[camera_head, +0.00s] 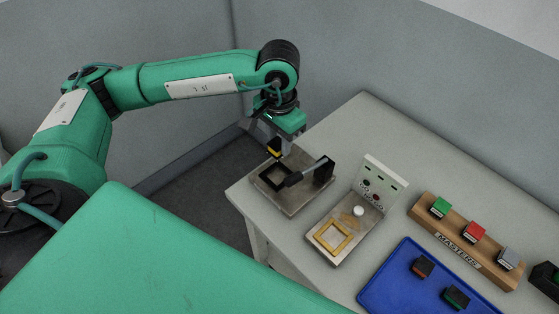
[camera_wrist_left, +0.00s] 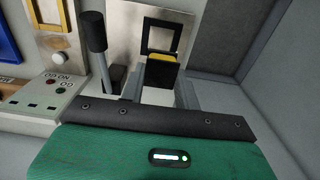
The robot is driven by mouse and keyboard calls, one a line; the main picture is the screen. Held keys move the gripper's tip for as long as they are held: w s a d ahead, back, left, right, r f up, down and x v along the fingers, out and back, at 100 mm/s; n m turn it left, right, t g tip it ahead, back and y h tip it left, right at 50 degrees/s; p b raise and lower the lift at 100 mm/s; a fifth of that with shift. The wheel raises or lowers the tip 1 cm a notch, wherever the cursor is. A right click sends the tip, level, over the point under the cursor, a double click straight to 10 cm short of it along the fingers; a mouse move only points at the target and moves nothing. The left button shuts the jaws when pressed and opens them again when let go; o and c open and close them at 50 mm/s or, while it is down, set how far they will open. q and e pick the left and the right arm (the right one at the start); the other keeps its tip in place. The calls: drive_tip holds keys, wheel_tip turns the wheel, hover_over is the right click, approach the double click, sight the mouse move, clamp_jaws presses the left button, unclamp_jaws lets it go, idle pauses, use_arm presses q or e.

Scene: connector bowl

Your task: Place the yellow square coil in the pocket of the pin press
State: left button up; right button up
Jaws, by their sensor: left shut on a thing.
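The yellow square coil (camera_head: 274,147), a small block with yellow and black faces, is held in my left gripper (camera_head: 277,151). The wrist view shows the coil (camera_wrist_left: 162,72) between the two grey fingers (camera_wrist_left: 165,85), which are shut on it. The pin press (camera_head: 293,203) is a metal plate at the table's near left corner, with a black square frame as its pocket (camera_head: 264,178). The coil is above the pocket, apart from it as far as I can tell. In the wrist view the empty-looking pocket (camera_wrist_left: 146,35) lies just beyond the coil. My right gripper is not in view.
The press's black-handled lever (camera_head: 305,174) stands close right of the pocket. A tester (camera_head: 325,252) with a yellow frame and upright panel is further right. A blue tray (camera_head: 395,285) and wooden masters rack (camera_head: 430,225) hold several blocks. Bare table lies behind the press.

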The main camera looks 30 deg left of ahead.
sight(279, 153)
use_arm(q)
wheel_tip(279, 153, down, 5)
drive_tip(key=shift+r+p, duration=0.1)
drive_tip(key=shift+p, duration=0.25)
drive_tip(key=shift+f, duration=0.5)
wheel_tip(279, 153, down, 4)
drive_tip(key=shift+r+p, duration=0.1)
drive_tip(key=shift+p, duration=0.4)
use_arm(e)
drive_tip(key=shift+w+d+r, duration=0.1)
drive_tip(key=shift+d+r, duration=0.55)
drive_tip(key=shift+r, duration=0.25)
use_arm(q)
drive_tip(key=shift+f+b, duration=0.2)
drive_tip(key=shift+b, duration=0.15)
drive_tip(key=o, duration=1)
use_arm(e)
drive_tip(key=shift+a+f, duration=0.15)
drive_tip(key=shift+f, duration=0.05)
use_arm(q)
drive_tip(key=shift+r, duration=0.1)
